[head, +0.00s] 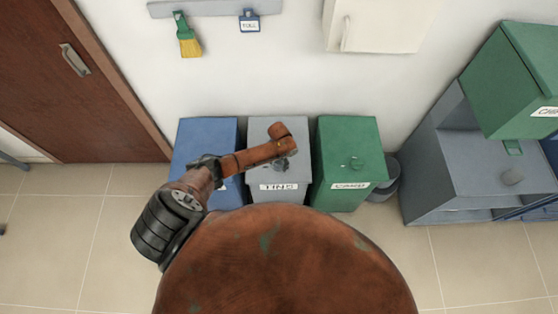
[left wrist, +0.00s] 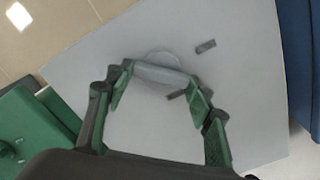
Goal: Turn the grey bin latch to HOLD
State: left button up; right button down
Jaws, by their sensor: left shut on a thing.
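The grey bin (head: 262,128) stands between a blue and a green bin, with a white label reading TINS on its front. In the left wrist view its pale grey lid (left wrist: 245,110) carries the latch (left wrist: 162,75), a light grey bar on a round base. One dark mark lies up and right of the base, another by its lower edge; I cannot read them. My left gripper (left wrist: 160,78) is shut on the latch bar, one finger at each end. In the head view my left gripper (head: 283,164) is over the lid, the latch hidden. My right gripper is not in view.
The blue bin (head: 203,137) is close on the left, the green bin (head: 348,140) close on the right. A dark grey bucket (head: 386,182) and a grey cabinet (head: 440,150) stand further right. A brown door (head: 70,90) is at left. The tiled floor in front is clear.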

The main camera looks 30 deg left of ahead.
aim_at(279, 163)
pick_arm(q)
jog(key=n+p, duration=0.3)
jog(key=n, duration=0.1)
jog(key=shift+r+n, duration=0.15)
jog(key=shift+n, duration=0.15)
jog(key=shift+a+n+p, duration=0.1)
jog(key=shift+n+p, duration=0.85)
jog(key=shift+n, duration=0.95)
jog(key=shift+w+a, duration=0.1)
jog(key=o, duration=1.2)
jog(key=shift+c, duration=0.2)
notch_tip(279, 163, up, 12)
